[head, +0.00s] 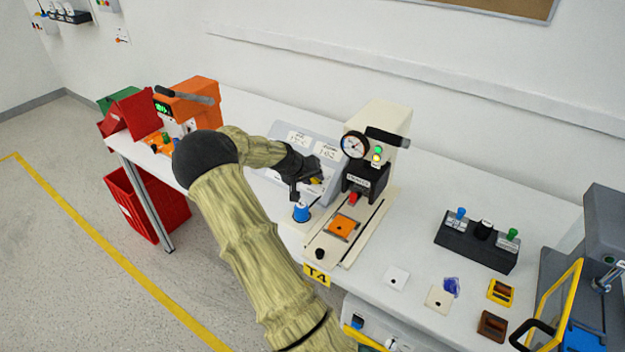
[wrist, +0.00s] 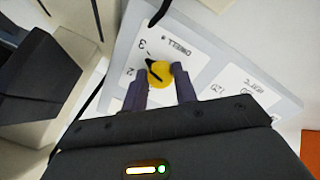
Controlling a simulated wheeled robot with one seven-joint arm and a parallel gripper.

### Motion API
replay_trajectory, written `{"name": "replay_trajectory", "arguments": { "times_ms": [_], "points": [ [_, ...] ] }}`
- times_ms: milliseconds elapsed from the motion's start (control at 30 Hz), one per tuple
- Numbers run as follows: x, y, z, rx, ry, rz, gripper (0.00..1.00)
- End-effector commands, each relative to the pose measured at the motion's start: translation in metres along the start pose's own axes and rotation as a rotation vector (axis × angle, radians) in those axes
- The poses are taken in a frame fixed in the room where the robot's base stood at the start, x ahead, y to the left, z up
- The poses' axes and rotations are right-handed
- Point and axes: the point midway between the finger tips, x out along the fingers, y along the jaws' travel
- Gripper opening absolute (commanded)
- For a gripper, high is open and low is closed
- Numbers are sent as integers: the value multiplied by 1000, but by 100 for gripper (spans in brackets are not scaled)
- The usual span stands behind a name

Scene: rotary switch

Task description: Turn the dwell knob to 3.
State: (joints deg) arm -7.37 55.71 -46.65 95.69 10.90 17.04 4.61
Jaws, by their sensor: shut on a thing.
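The dwell knob (wrist: 161,74) is yellow with a black pointer mark, on a white card labelled DWELL, which appears upside down in the wrist view. The numbers 3 and 2 show to its left. The pointer mark faces up-left, seemingly between 2 and 3. My gripper (wrist: 160,80) is shut on the knob, with one dark finger on each side of it. In the head view my gripper (head: 304,181) is at the sloped grey control panel (head: 263,172), with a little yellow of the knob (head: 315,181) showing.
A press with a round gauge (head: 354,145) stands just right of the panel. A blue knob-like part (head: 301,211) is below my gripper. An orange machine (head: 196,100) stands left, and a black switch box (head: 476,244) sits right. Some bench is clear behind it.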

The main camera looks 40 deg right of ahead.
Motion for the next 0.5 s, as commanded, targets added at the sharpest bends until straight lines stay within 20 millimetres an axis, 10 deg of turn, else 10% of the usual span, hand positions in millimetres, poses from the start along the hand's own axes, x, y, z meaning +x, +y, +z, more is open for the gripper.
{"name": "replay_trajectory", "arguments": {
  "times_ms": [500],
  "points": [
    [0, -2, 2, 266, -19, -17, 5]
  ]
}}
